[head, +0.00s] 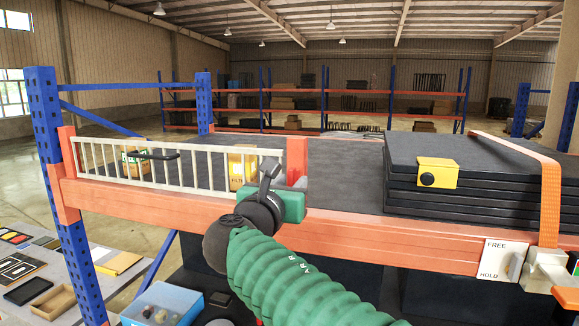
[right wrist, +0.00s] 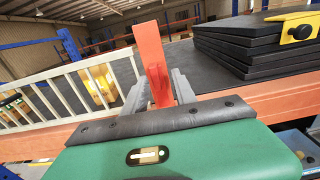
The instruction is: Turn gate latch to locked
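The pale slatted gate (head: 180,167) stands upright along the shelf front in the head view, between two orange posts. Its slats also show at the left of the right wrist view (right wrist: 75,93). The orange post (head: 297,158) at its right end shows between my fingers in the right wrist view (right wrist: 150,48). My right gripper (head: 270,172) is at the gate's right end, in front of the shelf beam. Its grey fingers (right wrist: 158,88) are apart, one each side of the orange piece; contact is unclear. My left gripper is not in view.
Black panels (head: 470,170) with a yellow clamp (head: 437,173) and an orange strap (head: 550,195) lie right on the shelf. A FREE/HOLD plate (head: 497,259) is on the orange beam (head: 400,240). A yellow box (head: 241,168) stands behind the gate. A blue bin (head: 160,304) is lower left.

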